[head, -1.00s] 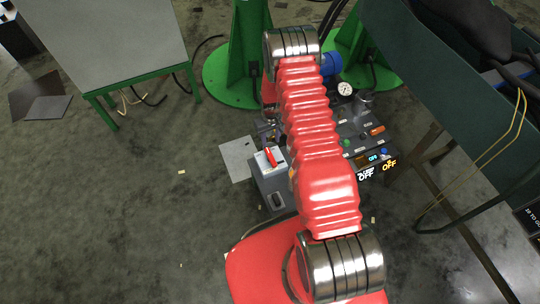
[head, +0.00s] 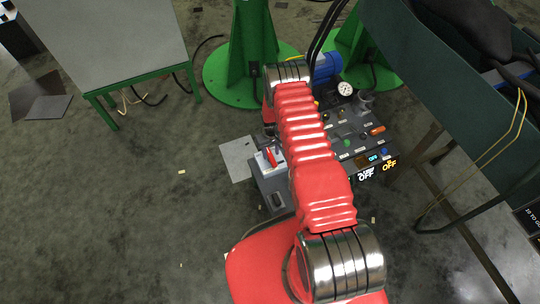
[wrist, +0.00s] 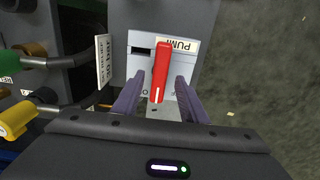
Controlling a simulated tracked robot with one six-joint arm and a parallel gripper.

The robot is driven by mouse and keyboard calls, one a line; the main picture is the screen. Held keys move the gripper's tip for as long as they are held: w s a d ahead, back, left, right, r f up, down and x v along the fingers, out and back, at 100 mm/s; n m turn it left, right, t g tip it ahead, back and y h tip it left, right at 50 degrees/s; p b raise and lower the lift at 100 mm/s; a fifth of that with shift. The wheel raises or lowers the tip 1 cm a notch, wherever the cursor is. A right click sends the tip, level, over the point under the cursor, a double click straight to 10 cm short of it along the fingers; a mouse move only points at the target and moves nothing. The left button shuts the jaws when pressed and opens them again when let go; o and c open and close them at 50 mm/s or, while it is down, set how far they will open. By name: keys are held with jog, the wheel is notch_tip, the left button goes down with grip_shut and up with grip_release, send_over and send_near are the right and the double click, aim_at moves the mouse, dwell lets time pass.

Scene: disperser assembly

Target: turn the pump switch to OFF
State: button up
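The pump switch is a red lever handle (wrist: 160,72) on a pale plate (wrist: 138,68), with a PUMP label that reads upside down in the wrist view. The handle lies nearly straight up and down in that picture, with a white mark at its lower end. My gripper (wrist: 157,88) is open, with one finger on each side of the handle's lower part and gaps showing at both sides. In the head view the red handle (head: 272,158) sits on top of a grey box (head: 271,182). My gripper is mostly hidden by my arm there.
A control panel (head: 352,128) with a gauge (head: 345,89), coloured buttons and lit OFF displays stands right of the box. Hoses and a yellow fitting (wrist: 17,118) are at the wrist view's left.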

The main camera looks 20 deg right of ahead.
aim_at(271, 158)
jog(key=shift+f, duration=1.3)
jog(key=shift+c, duration=0.4)
jog(key=c, duration=0.9)
jog(key=shift+a, duration=0.25)
grip_shut()
jog(key=shift+d, duration=0.15)
